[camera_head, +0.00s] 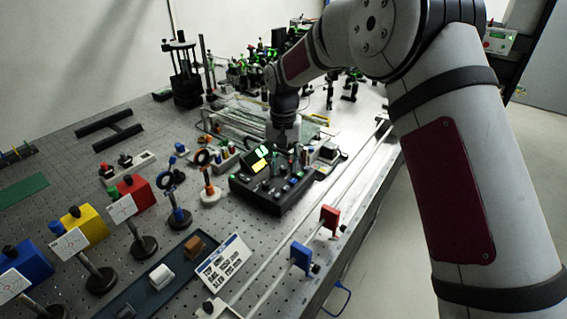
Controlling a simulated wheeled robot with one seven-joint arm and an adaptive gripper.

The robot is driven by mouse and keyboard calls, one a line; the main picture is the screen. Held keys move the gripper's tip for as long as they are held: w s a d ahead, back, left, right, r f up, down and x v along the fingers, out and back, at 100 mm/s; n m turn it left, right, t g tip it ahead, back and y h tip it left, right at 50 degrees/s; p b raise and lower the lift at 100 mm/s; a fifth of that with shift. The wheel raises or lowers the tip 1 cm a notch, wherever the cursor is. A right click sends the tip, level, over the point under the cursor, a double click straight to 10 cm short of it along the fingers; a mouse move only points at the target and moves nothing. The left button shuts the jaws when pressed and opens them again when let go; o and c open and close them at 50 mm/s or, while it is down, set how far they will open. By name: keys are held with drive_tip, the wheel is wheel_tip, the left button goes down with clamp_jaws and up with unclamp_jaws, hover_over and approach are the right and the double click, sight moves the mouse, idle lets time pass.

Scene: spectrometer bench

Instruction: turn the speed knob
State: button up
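A black control box (262,199) with a small lit screen (257,158) and several small knobs and buttons stands on the optical bench, near the middle of the view. Which of its knobs is the speed knob is too small to tell. My gripper (284,149) points down over the back part of the box, right of the screen. The fingers are small and dark here, so I cannot tell if they are open or touch a knob. The gripper hides part of the box's rear panel.
A rail with red (329,217) and blue (301,257) holders runs along the bench's right edge. Red (133,193), yellow (84,227) and blue (27,262) boxes stand at the left, with post-mounted cards before them. A labelled card (222,262) lies at the front. Optics crowd the back.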

clamp_jaws()
drive_tip(key=n+b, duration=0.2)
drive_tip(key=n, duration=0.2)
drive_tip(key=shift+n+b, duration=0.7)
drive_tip(key=shift+n, duration=1.1)
